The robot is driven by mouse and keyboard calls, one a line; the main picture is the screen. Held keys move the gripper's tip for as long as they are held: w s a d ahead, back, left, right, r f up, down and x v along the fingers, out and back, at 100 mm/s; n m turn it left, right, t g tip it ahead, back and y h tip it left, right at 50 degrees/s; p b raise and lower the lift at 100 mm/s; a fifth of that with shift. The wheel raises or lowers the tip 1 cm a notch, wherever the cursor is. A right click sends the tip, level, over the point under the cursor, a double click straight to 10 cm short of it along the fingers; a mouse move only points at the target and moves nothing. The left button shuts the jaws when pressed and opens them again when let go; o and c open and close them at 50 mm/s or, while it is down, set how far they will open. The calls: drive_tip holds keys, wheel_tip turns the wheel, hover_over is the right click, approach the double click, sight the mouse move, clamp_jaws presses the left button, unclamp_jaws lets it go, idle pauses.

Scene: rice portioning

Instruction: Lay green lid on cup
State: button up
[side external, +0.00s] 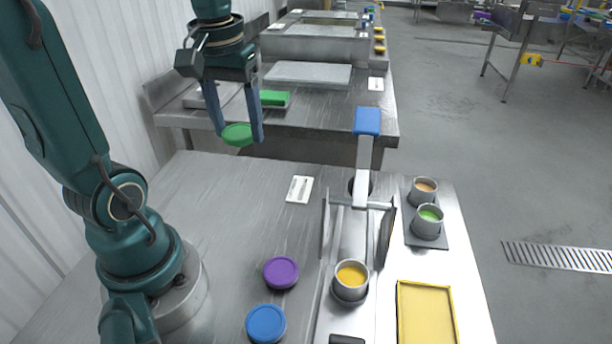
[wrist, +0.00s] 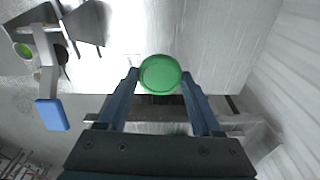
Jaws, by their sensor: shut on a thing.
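My gripper (side external: 240,138) is shut on the green lid (side external: 237,134) and holds it in the air above the back edge of the steel table. In the wrist view the green lid (wrist: 160,74) sits between the tips of the two fingers. A cup with green contents (side external: 428,222) stands on a dark mat at the right of the table. A cup with orange contents (side external: 424,190) stands just behind it on the same mat. A cup with yellow contents (side external: 350,281) stands under the press. None of these cups has a lid on it. The lid is well apart from all cups.
A purple lid (side external: 281,272) and a blue lid (side external: 266,323) lie on the table at the front. The metal press with a blue-handled lever (side external: 367,121) rises mid-table, between the held lid and the right-hand cups. A yellow tray (side external: 427,314) lies front right. A white card (side external: 299,189) lies flat.

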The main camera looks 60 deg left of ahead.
drive_tip(key=w+d+m, duration=0.4)
drive_tip(key=d, duration=0.3)
drive_tip(key=m+h, duration=0.1)
drive_tip(key=m, duration=0.6)
hover_over(352, 261)
drive_tip(key=s+d, duration=0.1)
drive_tip(key=s, duration=0.1)
wheel_tip(352, 261, down, 4)
drive_tip(key=shift+w+d+f, duration=0.1)
drive_tip(key=shift+w+f, duration=0.05)
drive_tip(key=shift+f, duration=1.25)
drive_tip(key=shift+w+d+f, duration=0.1)
drive_tip(key=shift+f, duration=1.3)
drive_tip(key=shift+f, duration=0.7)
drive_tip(key=o, duration=1.4)
drive_tip(key=shift+c, duration=0.2)
